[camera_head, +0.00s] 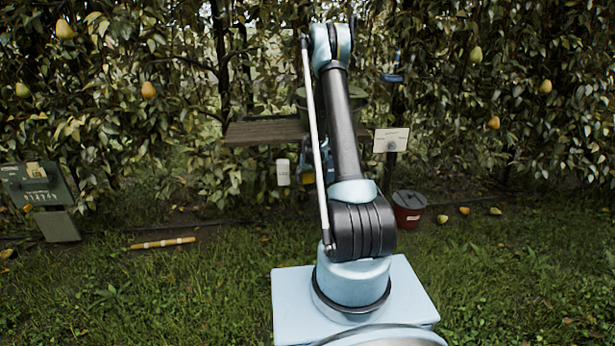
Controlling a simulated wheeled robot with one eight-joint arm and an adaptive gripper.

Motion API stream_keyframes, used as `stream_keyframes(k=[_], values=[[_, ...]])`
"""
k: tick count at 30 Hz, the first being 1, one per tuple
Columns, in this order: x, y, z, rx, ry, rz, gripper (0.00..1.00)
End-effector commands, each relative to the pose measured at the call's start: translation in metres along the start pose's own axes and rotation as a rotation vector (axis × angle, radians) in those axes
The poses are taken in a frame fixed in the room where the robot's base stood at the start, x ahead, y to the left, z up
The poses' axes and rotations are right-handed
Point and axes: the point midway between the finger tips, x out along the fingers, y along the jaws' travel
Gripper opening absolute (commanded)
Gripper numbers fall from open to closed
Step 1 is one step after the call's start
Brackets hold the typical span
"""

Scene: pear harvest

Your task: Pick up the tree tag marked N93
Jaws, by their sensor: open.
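A small white tag (283,172) hangs below the left part of the wooden shelf, against the leaves. It bears small dark marks that are too small to read, so I cannot tell whether it says N93. My gripper (310,166) is mostly hidden behind my own arm, below the shelf. Only light blue and dark parts of it show, a little to the right of the tag. It is open, and a gap shows between it and the tag. I cannot judge the gap in depth.
The wooden shelf (262,132) carries a greenish container (357,112), partly hidden by my arm. A white sign (390,140) stands to the right. Open grass lies in front.

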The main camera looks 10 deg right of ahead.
Motion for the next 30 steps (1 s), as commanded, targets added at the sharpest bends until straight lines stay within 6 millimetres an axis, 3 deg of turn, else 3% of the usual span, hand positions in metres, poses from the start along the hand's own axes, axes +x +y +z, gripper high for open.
stream_keyframes(k=[4,12,13,19,30], values=[[0.0099,-0.0003,0.0002,0.000,0.000,0.000,0.73],[0.0115,-0.0004,0.0005,0.000,0.000,0.000,0.73],[0.0115,-0.0004,0.0005,0.000,0.000,0.000,0.71],[0.0114,-0.0005,0.0004,0.000,0.000,0.000,0.26],[0.0102,-0.0005,-0.0001,0.000,0.000,0.000,0.25]])
